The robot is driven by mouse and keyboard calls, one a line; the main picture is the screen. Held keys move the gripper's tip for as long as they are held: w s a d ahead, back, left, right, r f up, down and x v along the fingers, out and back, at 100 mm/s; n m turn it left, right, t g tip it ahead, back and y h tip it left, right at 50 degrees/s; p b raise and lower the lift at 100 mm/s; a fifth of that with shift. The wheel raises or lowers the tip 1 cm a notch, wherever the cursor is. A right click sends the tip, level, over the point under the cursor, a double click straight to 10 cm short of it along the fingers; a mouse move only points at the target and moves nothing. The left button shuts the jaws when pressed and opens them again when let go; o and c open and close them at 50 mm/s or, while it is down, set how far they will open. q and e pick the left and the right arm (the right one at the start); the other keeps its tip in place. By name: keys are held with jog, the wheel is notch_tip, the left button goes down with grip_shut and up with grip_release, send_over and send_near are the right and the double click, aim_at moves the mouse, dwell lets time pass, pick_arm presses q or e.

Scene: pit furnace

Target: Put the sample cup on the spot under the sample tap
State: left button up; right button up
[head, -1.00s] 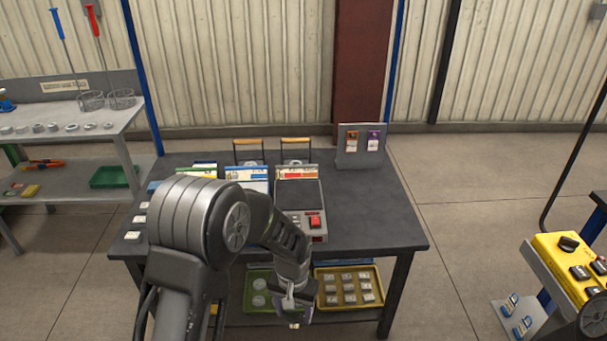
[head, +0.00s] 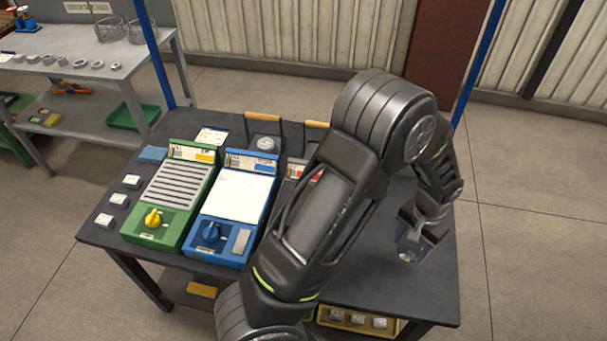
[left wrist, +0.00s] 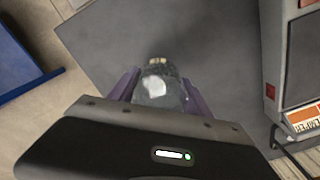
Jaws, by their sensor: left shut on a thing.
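My left gripper (head: 422,226) is over the right part of the dark table (head: 375,285). It is shut on a clear, glass-like cup, which I take to be the sample cup (head: 408,250). In the left wrist view the cup (left wrist: 155,88) sits between the purple fingers (left wrist: 158,90), with a whitish patch inside. The cup is close to the table top; I cannot tell whether it touches. I cannot make out a sample tap or its spot in these views. My right gripper is not in view.
A green unit (head: 172,195) and a blue unit (head: 232,205) with knobs stand on the table's left. A grey unit (left wrist: 288,60) is partly hidden behind my arm. A yellow tray (head: 335,322) is below. A side bench (head: 85,65) stands back left.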

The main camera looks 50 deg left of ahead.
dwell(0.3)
pick_arm(q)
jog(key=shift+a, duration=0.15)
jog(key=shift+n, duration=0.8)
jog(key=a+b, duration=0.2)
jog(key=b, duration=0.1)
jog(key=w+a+b, duration=0.1)
jog(key=a+b, duration=0.1)
jog(key=a, duration=0.1)
jog(key=shift+w+a+r+b, duration=0.1)
jog(key=shift+a+r+b, duration=0.15)
jog(key=shift+b, duration=0.15)
jog(key=s+a+r+n+b, duration=0.2)
jog(key=a+r+b, duration=0.2)
jog(key=a, duration=0.5)
jog(key=shift+a+r+b, duration=0.2)
jog(key=shift+a+b, duration=0.1)
jog(key=shift+b, duration=0.1)
jog(key=shift+f, duration=0.1)
